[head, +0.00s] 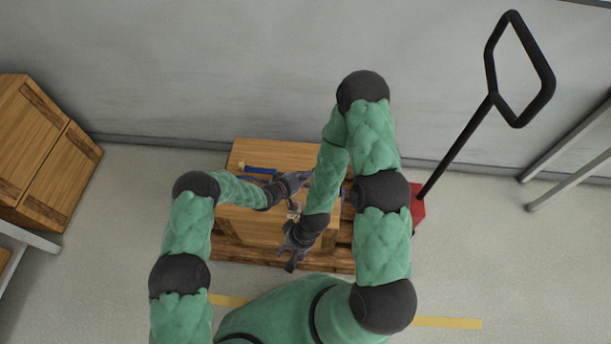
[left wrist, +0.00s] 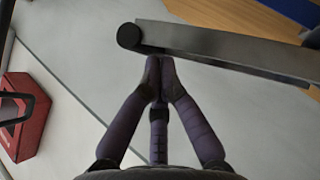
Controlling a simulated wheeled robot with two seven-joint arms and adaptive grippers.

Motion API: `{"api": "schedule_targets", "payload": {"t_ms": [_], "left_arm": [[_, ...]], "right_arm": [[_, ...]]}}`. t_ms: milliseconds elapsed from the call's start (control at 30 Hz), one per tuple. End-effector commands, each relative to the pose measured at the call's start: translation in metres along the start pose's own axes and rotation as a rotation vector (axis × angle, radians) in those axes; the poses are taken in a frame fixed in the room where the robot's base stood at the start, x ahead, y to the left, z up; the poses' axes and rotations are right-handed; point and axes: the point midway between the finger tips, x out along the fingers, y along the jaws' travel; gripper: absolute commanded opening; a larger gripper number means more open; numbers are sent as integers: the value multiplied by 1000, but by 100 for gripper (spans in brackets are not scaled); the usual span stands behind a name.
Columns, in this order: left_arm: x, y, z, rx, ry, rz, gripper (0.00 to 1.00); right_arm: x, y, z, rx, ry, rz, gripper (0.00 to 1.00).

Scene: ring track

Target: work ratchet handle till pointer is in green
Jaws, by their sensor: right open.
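In the left wrist view, the dark grey ratchet handle (left wrist: 225,50) is a long bar with a round black end, crossing just above my fingertips. My left gripper (left wrist: 159,62) has its fingertips together close to the bar; I cannot tell whether they touch it. In the head view my left gripper (head: 303,181) is over the wooden crate (head: 247,229). My right gripper (head: 291,262) is open, lower down at the crate's near side. A blue strap (head: 258,171) shows on the crate and in the left wrist view (left wrist: 295,10). I cannot make out the pointer or green zone.
The crate stands on a wooden pallet (head: 230,255). A red pallet truck (head: 417,208) with a tall black handle (head: 456,147) stands at its right. More crates (head: 45,150) are at the left, and metal legs (head: 567,150) at the right. A grey wall is behind.

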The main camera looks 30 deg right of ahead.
Motion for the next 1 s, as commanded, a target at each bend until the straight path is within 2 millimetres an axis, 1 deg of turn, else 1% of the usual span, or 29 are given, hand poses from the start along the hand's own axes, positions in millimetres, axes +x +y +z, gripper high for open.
{"api": "schedule_targets", "payload": {"t_ms": [100,300,767,867,1000], "left_arm": [[8,-3,7,41,-2,-36,0],[13,-8,14,48,-2,-47,0],[13,-6,14,47,-1,-47,0],[10,-6,13,46,-1,-47,0],[-3,-6,12,45,0,-47,0]], "right_arm": [[11,3,2,1,-2,-1,54],[24,8,1,1,-2,-1,54],[25,8,0,1,-1,0,54],[25,8,0,1,-1,0,54],[25,8,0,1,-1,0,54]]}}
